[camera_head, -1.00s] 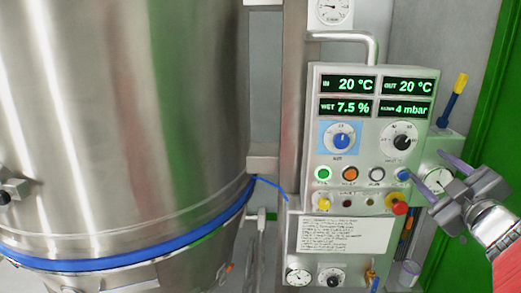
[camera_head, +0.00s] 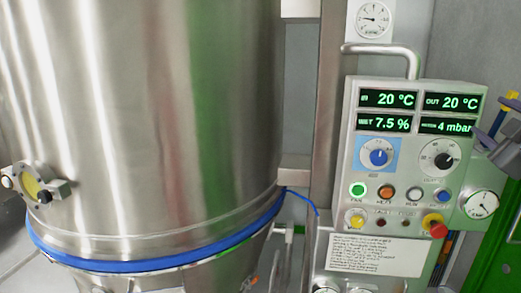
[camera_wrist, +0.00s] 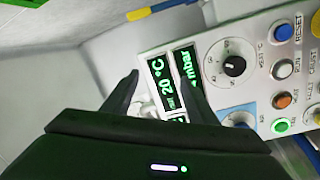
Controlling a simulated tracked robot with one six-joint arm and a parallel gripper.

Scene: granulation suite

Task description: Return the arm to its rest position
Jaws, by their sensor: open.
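My gripper (camera_head: 500,128) shows only in part at the right edge of the head view, beside the upper right of the control panel (camera_head: 350,125). In the wrist view my gripper (camera_wrist: 160,82) has its two dark fingers apart, with nothing between them but the panel behind. The panel also shows in the wrist view (camera_wrist: 262,62), turned on its side. Its displays read 20 °C, 20 °C, 7.5 % and 4 mbar. The green button (camera_head: 358,190) is lit. Most of my arm is out of the head view.
A large steel vessel (camera_head: 150,120) with a blue band (camera_head: 150,262) fills the left. A bent pipe handle (camera_head: 385,47) rises above the panel. A red knob (camera_head: 434,225) and a round gauge (camera_head: 482,204) sit at lower right. A yellow and blue tool (camera_head: 510,100) stands at the right.

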